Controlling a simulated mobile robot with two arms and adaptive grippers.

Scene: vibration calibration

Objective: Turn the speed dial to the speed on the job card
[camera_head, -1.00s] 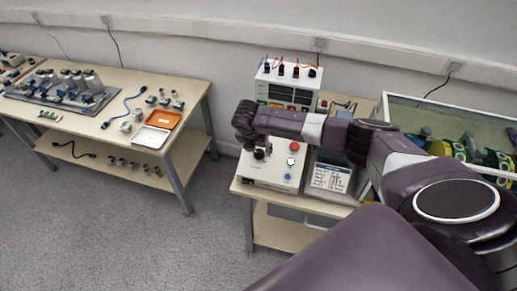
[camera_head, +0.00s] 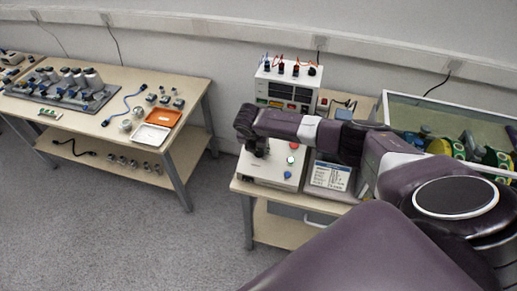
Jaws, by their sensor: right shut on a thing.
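My right gripper (camera_head: 259,151) points down over the box's left part, shut on the dark speed dial there. The dial is mostly hidden by the fingers, and its setting cannot be read. My left gripper is not in view.
A power supply (camera_head: 287,93) with red and blue leads stands behind the box. A glass-walled bin (camera_head: 440,118) of green and yellow parts is at right. The left table holds an orange tray (camera_head: 163,117) and a white tray (camera_head: 151,134).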

